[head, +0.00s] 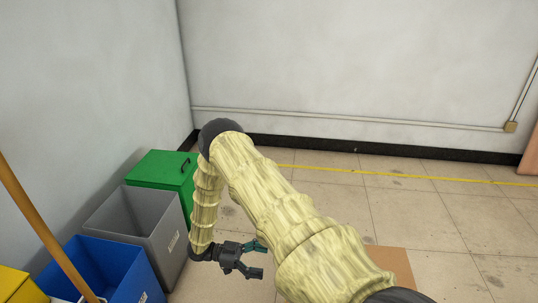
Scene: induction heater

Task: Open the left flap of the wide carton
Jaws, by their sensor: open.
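My gripper (262,259) is at the lower middle of the head view, pointing right, with its two fingers apart and nothing between them. A flat tan surface (397,262) shows beyond my arm at the lower right of it. It may be part of the wide carton, but my arm covers much of it and I cannot make out any flap. My gripper is to the left of this surface and apart from it in the picture.
At the left stand a green lidded bin (155,168), an open grey bin (124,220), a blue bin (78,266) and a yellow one (14,285). A wooden pole (45,227) leans there. Tiled floor (430,215) is clear toward the back wall.

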